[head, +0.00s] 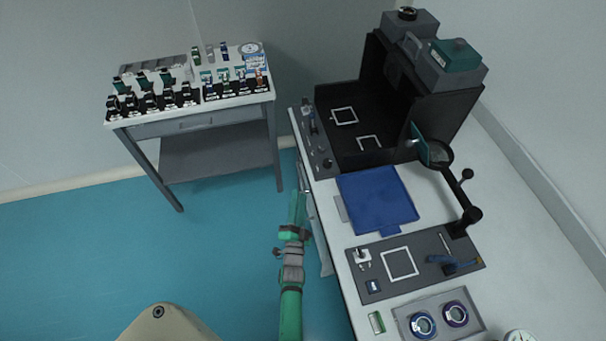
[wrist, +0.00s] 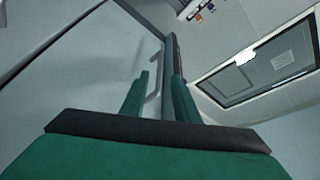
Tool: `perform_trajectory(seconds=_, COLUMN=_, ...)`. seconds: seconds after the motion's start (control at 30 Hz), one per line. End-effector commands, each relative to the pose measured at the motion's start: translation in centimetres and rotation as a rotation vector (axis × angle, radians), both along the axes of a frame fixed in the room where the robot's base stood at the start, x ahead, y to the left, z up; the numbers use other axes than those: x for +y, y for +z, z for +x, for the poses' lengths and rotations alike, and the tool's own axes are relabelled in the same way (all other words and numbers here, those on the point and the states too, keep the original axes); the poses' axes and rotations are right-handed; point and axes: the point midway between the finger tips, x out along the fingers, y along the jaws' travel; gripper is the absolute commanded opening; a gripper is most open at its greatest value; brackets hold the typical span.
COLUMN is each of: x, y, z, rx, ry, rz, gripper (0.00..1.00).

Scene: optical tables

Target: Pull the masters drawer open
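My gripper (head: 297,205) is at the left side of the long white bench (head: 338,262), by a drawer front that the arm partly hides. A thin pale handle (head: 305,180) shows just beyond it. In the wrist view, two green fingers (wrist: 158,88) stand apart, with a light grey handle bar (wrist: 153,84) showing between them. I see no clear contact between fingers and bar. The drawer front (wrist: 90,85) is a pale panel and looks shut. No label is readable, so I cannot tell whether it is the masters drawer.
Blue floor (head: 80,250) left of the bench is clear.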

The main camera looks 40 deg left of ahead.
Motion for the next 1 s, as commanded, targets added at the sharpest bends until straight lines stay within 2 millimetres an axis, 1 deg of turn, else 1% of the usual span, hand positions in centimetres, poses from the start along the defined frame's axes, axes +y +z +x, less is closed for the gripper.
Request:
perform_trajectory(seconds=0.3, x=2.8, y=1.2, z=4.6, rx=-0.001, ry=0.001, rz=-0.002, gripper=0.28)
perform_trajectory(seconds=0.5, x=4.1, y=1.8, z=6.9, rx=0.0, ry=0.001, rz=-0.003, gripper=0.28)
perform_trajectory(seconds=0.7, x=4.6, y=2.0, z=8.0, rx=0.001, ry=-0.001, rz=-0.004, gripper=0.28)
perform_trajectory(seconds=0.97, x=4.6, y=2.0, z=8.1, rx=0.002, ry=-0.001, rz=-0.003, gripper=0.28)
perform_trajectory(seconds=1.0, x=4.6, y=2.0, z=8.0, rx=0.002, ry=-0.001, rz=-0.003, gripper=0.26)
